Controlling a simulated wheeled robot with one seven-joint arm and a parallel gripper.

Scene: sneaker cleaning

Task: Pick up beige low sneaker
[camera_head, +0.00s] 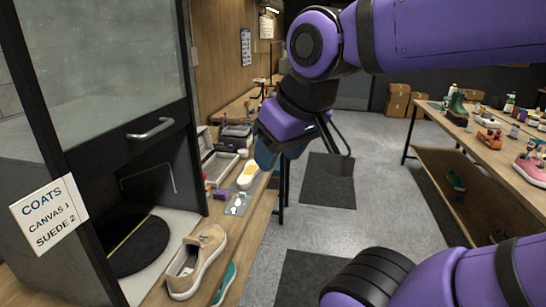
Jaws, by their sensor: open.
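The beige low sneaker (204,256) sits on the near end of the wooden bench, with a pale sole and its opening facing up. Its whole upper side shows. My gripper (308,158) hangs from the purple arm above the far part of the bench and the floor beside it. It is open, well beyond and to the right of the sneaker, not touching it. The hand partly hides what lies between its fingers.
A teal shoe (226,284) lies beside the beige sneaker. A glass-fronted booth (110,90) with a black turntable (138,245) stands left, bearing a coats sign (48,214). A yellow-and-white item (248,174) and trays lie farther along the bench. The right-hand table holds shoes and bottles.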

